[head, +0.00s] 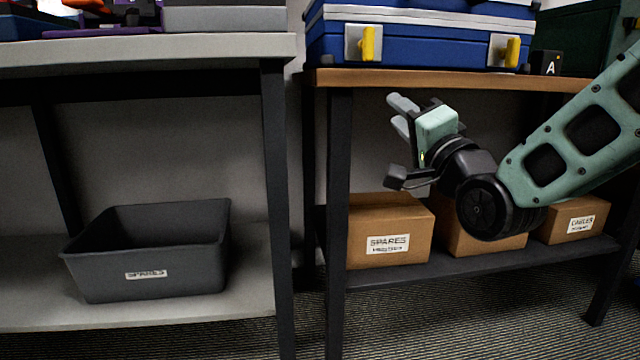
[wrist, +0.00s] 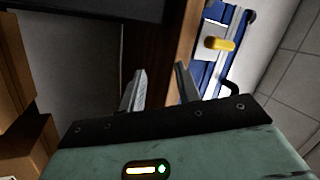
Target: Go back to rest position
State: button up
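My gripper (head: 400,116) is in front of the right-hand bench, just below its wooden top, with its fingers pointing up and to the left. In the wrist view its two fingers (wrist: 160,88) stand apart with nothing between them, so it is open and empty. The wooden bench edge (wrist: 186,50) lies beyond the fingers in that view. My arm reaches in from the right side of the head view.
A blue case (head: 430,40) with yellow latches stands on the wooden bench top (head: 440,79). Cardboard boxes (head: 390,230) stand on the shelf below, behind my wrist. A dark SPARES bin (head: 150,250) sits on the left bench's lower shelf. A dark post (head: 338,200) stands left of my gripper.

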jog(key=s+a+f+n+g+h+p, duration=0.1)
jog(key=s+a+f+n+g+p, duration=0.25)
jog(key=s+n+g+p, duration=0.2)
jog(key=s+a+f+n+g+h+p, duration=0.2)
jog(key=s+f+n+g+p, duration=0.25)
jog(key=s+g, duration=0.25)
jog(key=s+d+n+g+h+p, duration=0.2)
jog(key=s+d+n+g+p, duration=0.15)
jog(key=s, duration=0.55)
jog(key=s+d+n+g+h+p, duration=0.3)
jog(key=s+g+p, duration=0.15)
jog(key=s, duration=0.55)
notch_tip(320, 180, up, 38)
jog(key=p, duration=3.6)
jog(key=shift+w+a+f+m+y, duration=0.2)
jog(key=shift+w+f+m+y, duration=0.05)
jog(key=shift+w+m+y, duration=0.1)
jog(key=shift+o, duration=0.4)
